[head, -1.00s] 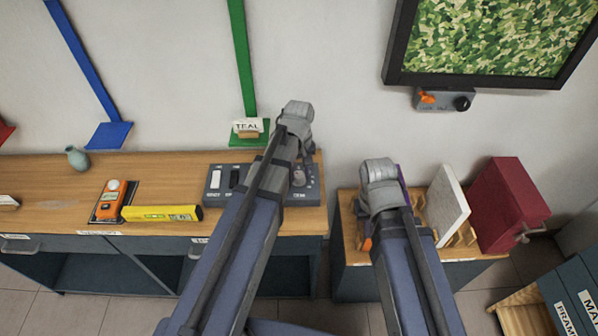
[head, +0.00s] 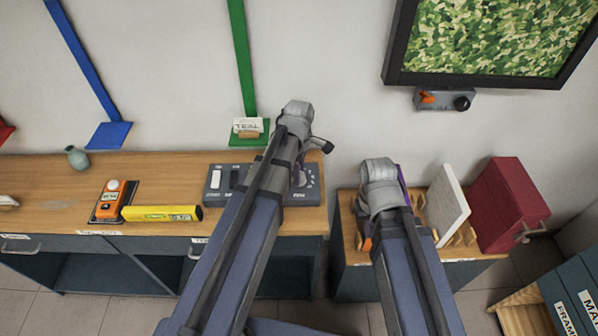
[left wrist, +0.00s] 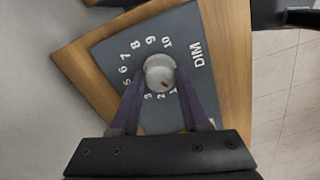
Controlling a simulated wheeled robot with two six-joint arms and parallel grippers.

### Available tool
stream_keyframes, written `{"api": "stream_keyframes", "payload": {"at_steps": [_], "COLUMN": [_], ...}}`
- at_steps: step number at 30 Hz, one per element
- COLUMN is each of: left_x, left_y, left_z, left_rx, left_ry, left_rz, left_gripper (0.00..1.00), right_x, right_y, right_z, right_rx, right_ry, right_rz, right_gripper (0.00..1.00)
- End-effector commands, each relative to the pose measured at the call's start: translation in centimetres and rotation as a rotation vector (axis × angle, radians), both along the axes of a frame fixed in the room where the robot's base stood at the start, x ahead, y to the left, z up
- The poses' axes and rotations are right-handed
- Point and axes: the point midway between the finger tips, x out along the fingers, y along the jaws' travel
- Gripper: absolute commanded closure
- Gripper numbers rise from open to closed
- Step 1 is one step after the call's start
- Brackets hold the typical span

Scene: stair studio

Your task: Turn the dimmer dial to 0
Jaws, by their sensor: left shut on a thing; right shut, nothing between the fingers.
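The dimmer dial is a round grey knob (left wrist: 160,68) on a dark panel (left wrist: 198,45) marked DIM, with numbers around it. In the left wrist view its red mark points between 1 and 2. My left gripper (left wrist: 160,77) is shut on the knob, one finger on each side. In the head view the panel (head: 215,196) lies on the wooden counter, and my left arm hides part of it and most of the knob.
A yellow level (head: 162,213) and an orange meter (head: 113,196) lie left of the panel. White (head: 447,205) and red (head: 508,205) upright pieces stand beside my right arm.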

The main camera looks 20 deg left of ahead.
Motion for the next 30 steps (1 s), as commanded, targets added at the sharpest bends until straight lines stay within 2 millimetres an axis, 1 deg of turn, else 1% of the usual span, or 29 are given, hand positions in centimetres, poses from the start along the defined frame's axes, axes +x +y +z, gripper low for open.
{"api": "stream_keyframes", "payload": {"at_steps": [6,12,20,30], "left_x": [-0.02,-0.03,-0.03,-0.03], "left_y": [0.0,0.0,0.0,0.0], "left_z": [-0.01,-0.01,-0.01,-0.01], "left_rx": [0.0,0.0,0.0,0.0], "left_ry": [0.0,0.0,0.001,0.001], "left_rz": [0.151,0.245,0.304,0.314], "left_gripper": [1.0,1.0,1.0,1.0], "right_x": [0.0,0.0,0.0,0.0], "right_y": [0.0,0.0,0.0,0.0], "right_z": [-0.01,-0.01,-0.01,-0.01], "right_rx": [0.0,0.0,0.0,0.0], "right_ry": [0.0,0.0,0.0,0.0], "right_rz": [0.0,0.0,0.0,0.0], "right_gripper": [1.0,1.0,1.0,1.0]}}
